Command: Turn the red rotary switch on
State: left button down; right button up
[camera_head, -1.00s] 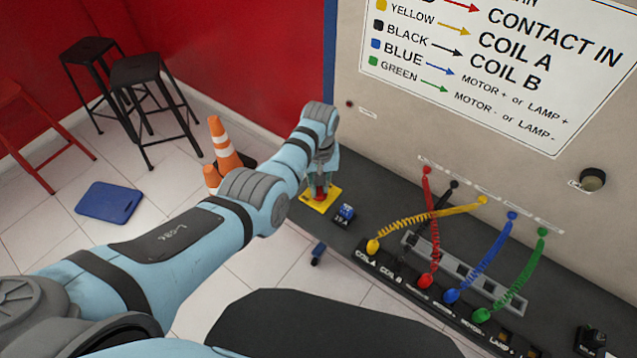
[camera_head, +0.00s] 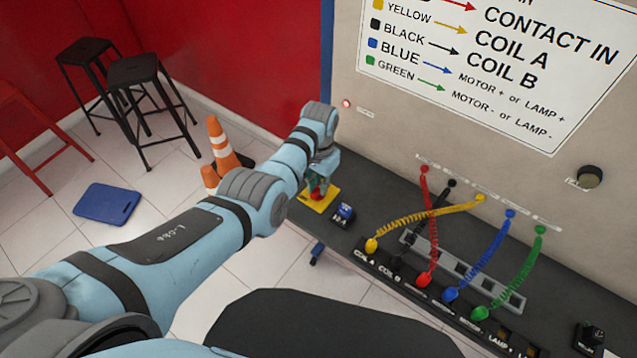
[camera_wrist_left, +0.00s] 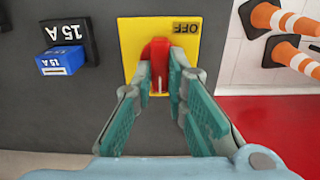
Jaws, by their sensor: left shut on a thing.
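The red rotary switch (camera_wrist_left: 155,62) sits on a yellow plate (camera_wrist_left: 188,60) marked OFF in the left wrist view. In the head view the yellow plate (camera_head: 322,201) is at the left end of the dark bench, and the red switch is partly hidden by my gripper. My left gripper (camera_wrist_left: 163,78) is shut on the red switch, with one finger on each side of its handle. It also shows in the head view (camera_head: 321,180), pointing down onto the switch. A small lamp (camera_head: 346,104) on the panel glows red. My right gripper is not in view.
A blue 15 A breaker (camera_head: 344,212) stands right beside the yellow plate. Coloured cables (camera_head: 428,220) run between the panel and the bench sockets. Orange cones (camera_head: 222,146) and black stools (camera_head: 146,88) stand on the floor to the left.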

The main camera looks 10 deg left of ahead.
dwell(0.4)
pick_arm(q)
jog(key=c, duration=1.6)
grip_release()
notch_tip(320, 180, up, 12)
